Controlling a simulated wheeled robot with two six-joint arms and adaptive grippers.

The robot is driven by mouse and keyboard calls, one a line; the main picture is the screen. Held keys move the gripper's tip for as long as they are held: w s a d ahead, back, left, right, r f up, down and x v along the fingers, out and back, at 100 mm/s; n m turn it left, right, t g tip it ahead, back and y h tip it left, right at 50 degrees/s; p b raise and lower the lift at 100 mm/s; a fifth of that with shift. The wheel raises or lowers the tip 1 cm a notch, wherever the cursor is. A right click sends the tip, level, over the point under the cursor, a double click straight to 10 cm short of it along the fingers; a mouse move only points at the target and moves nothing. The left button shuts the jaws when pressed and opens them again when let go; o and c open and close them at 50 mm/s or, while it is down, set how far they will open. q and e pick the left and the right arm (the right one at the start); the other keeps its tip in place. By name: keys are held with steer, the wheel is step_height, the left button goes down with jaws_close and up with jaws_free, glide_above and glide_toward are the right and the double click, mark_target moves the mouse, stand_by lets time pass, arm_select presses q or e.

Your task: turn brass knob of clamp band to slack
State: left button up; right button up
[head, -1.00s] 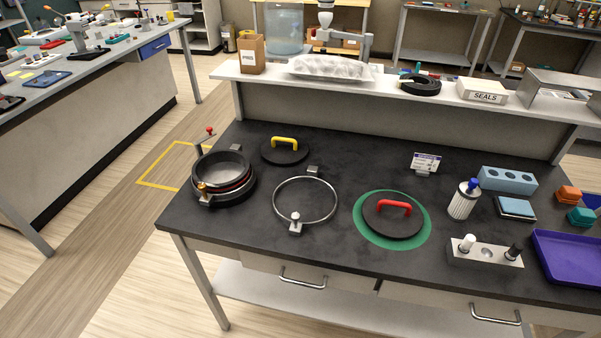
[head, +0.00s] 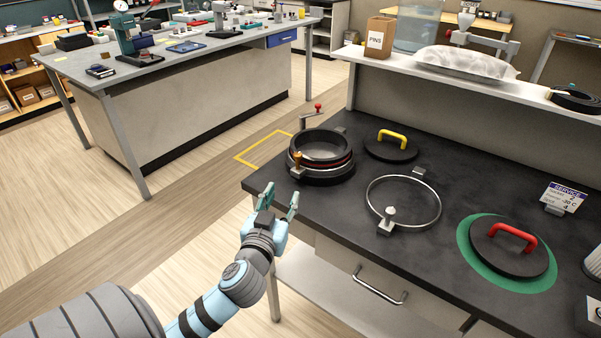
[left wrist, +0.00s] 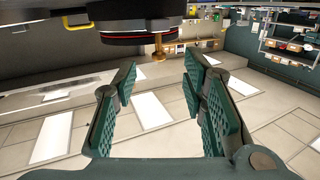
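The black round port (head: 322,160) stands at the near left corner of the bench, with a red ring line around it. Its clamp band carries a brass knob (head: 297,160) on the near left side. In the left wrist view the brass knob (left wrist: 159,48) hangs at the top, just beyond and between the fingertips. My left gripper (head: 280,197) is open and empty, in front of the bench edge and short of the knob. A loose steel band (head: 440,205) with a silver knob (head: 390,213) lies to the right. My right gripper is not in view.
A black lid with a yellow handle (head: 392,140) lies behind the port. A black lid with a red handle (head: 512,236) lies on a green ring (head: 465,250). A red-tipped lever (head: 317,108) rises behind the port. The bench front has a drawer handle (head: 378,287).

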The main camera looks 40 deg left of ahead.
mark_target(297, 158)
arm_select(q)
steer(key=shift+t, duration=0.3)
steer(key=r+x, duration=0.1)
steer(key=x, duration=0.8)
steer(key=r+x, duration=0.1)
steer(key=x, duration=0.4)
steer(key=shift+w+a+r, duration=0.1)
steer(key=shift+w+r, duration=0.05)
steer(key=shift+r, duration=0.15)
